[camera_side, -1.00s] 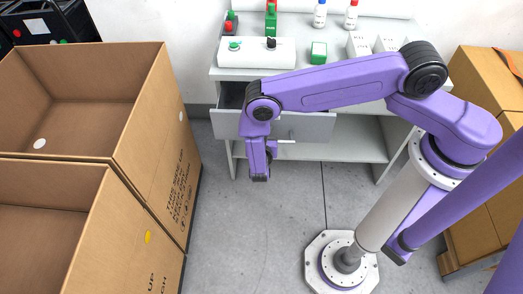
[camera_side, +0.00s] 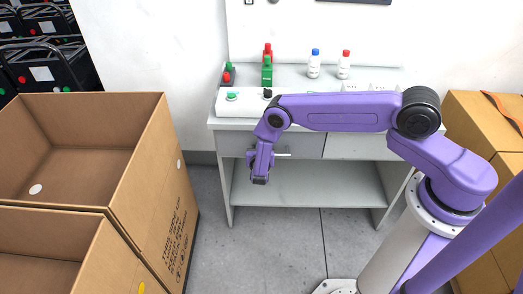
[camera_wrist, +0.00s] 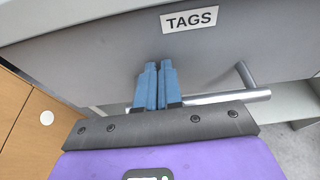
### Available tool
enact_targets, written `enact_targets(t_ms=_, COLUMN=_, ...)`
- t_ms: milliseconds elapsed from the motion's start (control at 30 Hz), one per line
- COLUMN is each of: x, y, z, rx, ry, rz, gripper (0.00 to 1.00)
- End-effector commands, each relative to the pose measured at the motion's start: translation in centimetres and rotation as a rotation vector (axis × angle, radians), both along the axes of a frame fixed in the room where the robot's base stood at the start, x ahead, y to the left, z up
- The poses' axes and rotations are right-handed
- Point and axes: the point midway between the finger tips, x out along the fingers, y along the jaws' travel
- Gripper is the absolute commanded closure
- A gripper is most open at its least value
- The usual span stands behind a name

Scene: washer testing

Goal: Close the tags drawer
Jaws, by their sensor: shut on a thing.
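The tags drawer (camera_side: 305,146) is in the grey desk, and in the side view its front looks flush with the desk. In the wrist view, the drawer front (camera_wrist: 105,62) carries a white label reading TAGS (camera_wrist: 189,19). A silver bar handle (camera_wrist: 228,97) sticks out of it, and its end also shows in the side view (camera_side: 284,155). My gripper (camera_side: 266,160) is at the handle, with its blue fingers (camera_wrist: 157,68) close together on the bar. The fingers and gripper body hide part of the handle.
A second drawer (camera_side: 357,146) sits to the right, with an open shelf (camera_side: 305,188) below. Large open cardboard boxes (camera_side: 75,150) fill the left; more cartons (camera_side: 488,125) stand at right.

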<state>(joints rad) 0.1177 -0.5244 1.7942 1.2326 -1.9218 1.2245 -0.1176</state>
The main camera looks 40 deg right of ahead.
Motion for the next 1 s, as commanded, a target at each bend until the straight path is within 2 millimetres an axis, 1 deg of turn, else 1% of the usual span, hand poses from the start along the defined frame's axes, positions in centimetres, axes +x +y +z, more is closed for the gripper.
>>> enact_targets(t_ms=33, x=0.4, y=-0.9, z=0.1, rx=0.005, ry=-0.005, rz=-0.014, gripper=1.00)
enact_targets(t_ms=100, x=0.5, y=-1.0, z=0.2, rx=0.006, ry=-0.006, rz=-0.015, gripper=1.00)
enact_targets(t_ms=367, x=0.6, y=-0.9, z=0.2, rx=0.007, ry=-0.007, rz=-0.014, gripper=1.00)
enact_targets(t_ms=467, x=0.4, y=-0.6, z=0.3, rx=0.008, ry=-0.007, rz=-0.013, gripper=1.00)
enact_targets(t_ms=567, x=-0.3, y=0.1, z=0.6, rx=0.006, ry=-0.007, rz=-0.011, gripper=1.00)
enact_targets(t_ms=900, x=-4.6, y=4.7, z=2.3, rx=0.001, ry=-0.002, rz=0.000, gripper=1.00)
enact_targets(t_ms=1000, x=-5.6, y=5.7, z=2.6, rx=0.000, ry=-0.002, rz=0.002, gripper=1.00)
